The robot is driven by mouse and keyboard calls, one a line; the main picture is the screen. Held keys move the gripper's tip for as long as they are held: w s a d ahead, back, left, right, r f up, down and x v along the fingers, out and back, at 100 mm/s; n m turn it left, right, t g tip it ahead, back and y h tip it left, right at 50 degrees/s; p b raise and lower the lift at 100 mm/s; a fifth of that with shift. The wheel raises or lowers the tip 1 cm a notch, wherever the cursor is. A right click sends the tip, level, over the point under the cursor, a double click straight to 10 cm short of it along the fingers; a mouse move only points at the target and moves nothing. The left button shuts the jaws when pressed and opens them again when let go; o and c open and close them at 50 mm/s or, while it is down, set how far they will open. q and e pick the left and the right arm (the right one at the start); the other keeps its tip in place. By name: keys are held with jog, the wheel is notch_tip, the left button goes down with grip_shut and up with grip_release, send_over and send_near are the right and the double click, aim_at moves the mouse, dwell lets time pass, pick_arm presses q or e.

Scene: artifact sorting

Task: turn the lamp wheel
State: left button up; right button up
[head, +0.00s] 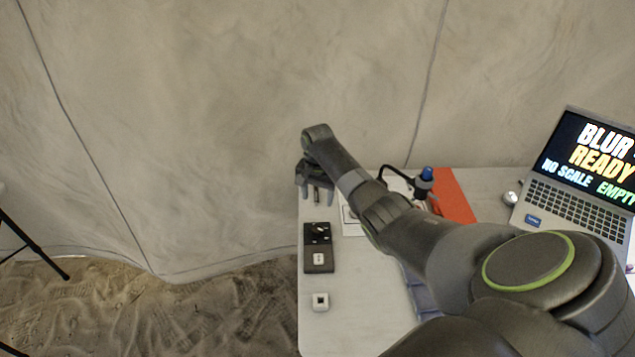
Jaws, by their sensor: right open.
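My right arm reaches over the table from the lower right. Its right gripper (316,196) is open above the table's far left corner, with fingers pointing down. A small brownish thing shows between the fingers; I cannot tell what it is. A black box (319,262) lies on the table just nearer than the gripper, apart from it. It has a dark knob-like part on top and a white piece below. I cannot tell whether this is the lamp wheel. A dark device with a blue top (425,175) and a curved black arm stands behind my forearm, partly hidden. My left gripper is not in view.
White sheets lie partly under my arm. An orange-red panel (455,197), a small silver object (510,198) and an open laptop (575,207) are to the right. Sandy floor lies left of the table (345,320).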

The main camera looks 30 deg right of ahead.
jog(key=shift+r, duration=2.1)
